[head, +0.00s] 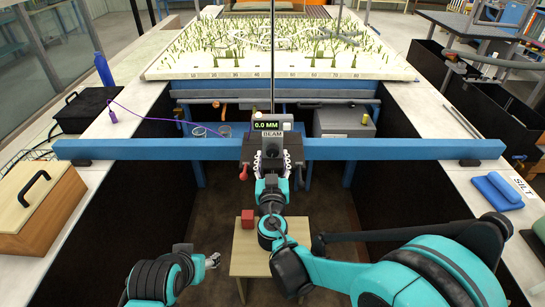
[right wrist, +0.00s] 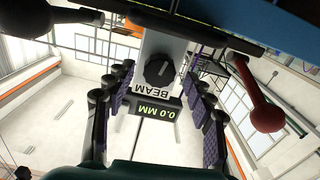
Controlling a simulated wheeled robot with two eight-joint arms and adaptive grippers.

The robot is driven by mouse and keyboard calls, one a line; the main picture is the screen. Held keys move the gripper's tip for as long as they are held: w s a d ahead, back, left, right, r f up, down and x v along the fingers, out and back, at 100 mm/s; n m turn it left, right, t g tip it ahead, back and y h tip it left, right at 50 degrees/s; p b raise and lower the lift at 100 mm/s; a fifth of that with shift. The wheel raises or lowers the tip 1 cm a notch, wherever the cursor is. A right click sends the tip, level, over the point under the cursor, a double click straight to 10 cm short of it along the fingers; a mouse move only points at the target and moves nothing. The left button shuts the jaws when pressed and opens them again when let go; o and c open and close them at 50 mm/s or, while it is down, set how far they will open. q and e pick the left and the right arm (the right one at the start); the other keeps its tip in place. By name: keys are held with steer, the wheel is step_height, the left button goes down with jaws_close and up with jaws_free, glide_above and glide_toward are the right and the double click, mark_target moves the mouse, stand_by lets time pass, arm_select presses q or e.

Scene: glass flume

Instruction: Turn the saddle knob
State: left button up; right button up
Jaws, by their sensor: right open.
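The saddle (head: 279,143) sits on the blue beam, with a display reading 0.0 MM (head: 267,125) and a BEAM label. Its black saddle knob (right wrist: 160,71) with a pale pointer mark shows in the right wrist view, above the upside-down BEAM label; my gripper and the saddle hide it in the head view. My right gripper (head: 271,164) is at the saddle's near side. In the right wrist view its open fingers (right wrist: 160,62) stand left and right of the knob, apart from it. My left gripper (head: 212,260) is low, left of the small table, away from the saddle.
The blue beam (head: 400,149) spans the flume. A red-ended lever (head: 243,172) hangs left of my right gripper; its red ball (right wrist: 266,118) is close to the right-hand finger in the wrist view. A red cube (head: 248,219) stands on a small wooden table (head: 245,262) below.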

steer(key=shift+w, duration=0.9)
steer(key=c, duration=1.2)
steer(key=shift+o, duration=0.2)
steer(key=shift+n, duration=0.4)
steer(key=n, duration=0.3)
steer(key=shift+n, duration=0.4)
steer(key=n, duration=0.4)
steer(key=shift+b, duration=0.35)
steer(key=n, duration=0.4)
steer(key=shift+n, duration=0.4)
steer(key=n, duration=0.4)
